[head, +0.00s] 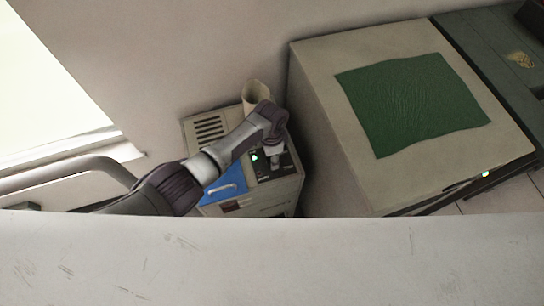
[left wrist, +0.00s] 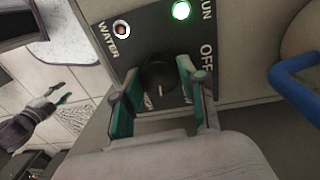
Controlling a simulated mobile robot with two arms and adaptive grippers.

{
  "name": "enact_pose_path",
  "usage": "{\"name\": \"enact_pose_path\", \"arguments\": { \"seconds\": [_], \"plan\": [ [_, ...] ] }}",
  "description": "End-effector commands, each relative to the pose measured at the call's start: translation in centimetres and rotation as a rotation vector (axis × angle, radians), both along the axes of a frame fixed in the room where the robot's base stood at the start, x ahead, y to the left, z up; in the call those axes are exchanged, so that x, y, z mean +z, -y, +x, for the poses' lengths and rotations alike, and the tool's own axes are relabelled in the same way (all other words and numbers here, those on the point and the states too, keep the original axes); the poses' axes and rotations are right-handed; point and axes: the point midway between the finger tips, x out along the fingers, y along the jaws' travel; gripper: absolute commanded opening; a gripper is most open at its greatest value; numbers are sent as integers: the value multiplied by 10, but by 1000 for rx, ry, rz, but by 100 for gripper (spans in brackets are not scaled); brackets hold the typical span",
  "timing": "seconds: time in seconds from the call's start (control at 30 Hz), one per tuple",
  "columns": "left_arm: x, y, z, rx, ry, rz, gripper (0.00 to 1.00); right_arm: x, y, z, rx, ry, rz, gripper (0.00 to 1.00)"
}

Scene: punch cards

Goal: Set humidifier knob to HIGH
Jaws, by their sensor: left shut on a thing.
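The humidifier (head: 278,193) is a beige box with a dark control panel and a blue part on top. Its round black knob (left wrist: 158,72) shows in the left wrist view, with a white mark pointing toward my palm. OFF is printed right of the knob; other lettering is partly hidden by my fingers. My left gripper (left wrist: 160,97) has its teal fingers on both sides of the knob and is shut on it. In the head view my left gripper (head: 272,156) hides the knob. My right gripper (left wrist: 63,94) is at the left of the wrist view, empty, fingers apart.
A green RUN light (left wrist: 181,10) is lit, and a WATER light (left wrist: 121,28) is beside it. A beige cylinder (head: 255,93) stands behind the humidifier. A large cabinet (head: 320,125) with a green cloth (head: 415,100) stands close on the right. A pale surface (head: 270,260) crosses the front.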

Motion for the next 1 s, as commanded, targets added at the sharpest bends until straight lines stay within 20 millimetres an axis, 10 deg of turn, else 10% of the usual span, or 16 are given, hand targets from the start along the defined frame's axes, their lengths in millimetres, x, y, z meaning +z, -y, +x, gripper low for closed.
{"name": "enact_pose_path", "arguments": {
  "seconds": [1.0],
  "plan": [
    [0,1,0,-363,1,-1,7,-3,0,0,0,0,0,40]
  ]
}}
